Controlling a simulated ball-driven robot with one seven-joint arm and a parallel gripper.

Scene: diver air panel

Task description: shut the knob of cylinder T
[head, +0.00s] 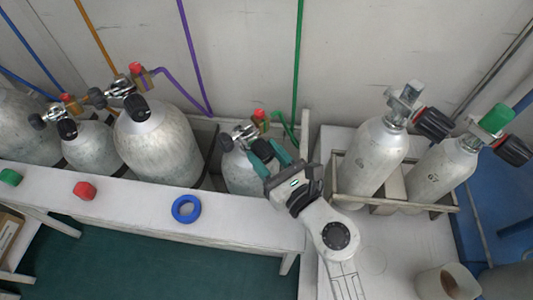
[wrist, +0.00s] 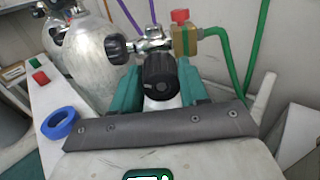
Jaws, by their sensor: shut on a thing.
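My gripper (head: 271,154) has green fingers and reaches over the bench to the cylinder with the green hose (head: 238,172). In the wrist view my gripper (wrist: 161,88) has one finger on each side of a black knob (wrist: 159,70) and is shut on it. The knob sits at the front of that cylinder's metal valve (wrist: 153,43). A second black knob (wrist: 117,49) sticks out to the left of the valve. A brass fitting with a red cap (wrist: 180,17) is at its right. I cannot read a letter T on any cylinder; my gripper hides part of this one.
Several other cylinders (head: 158,145) stand to the left behind the white bench (head: 130,205). A blue ring (head: 186,209), a red cap (head: 85,190) and a green cap (head: 10,177) lie on it. Two cylinders (head: 370,155) stand in a rack at right. A cup (head: 437,283) is at front right.

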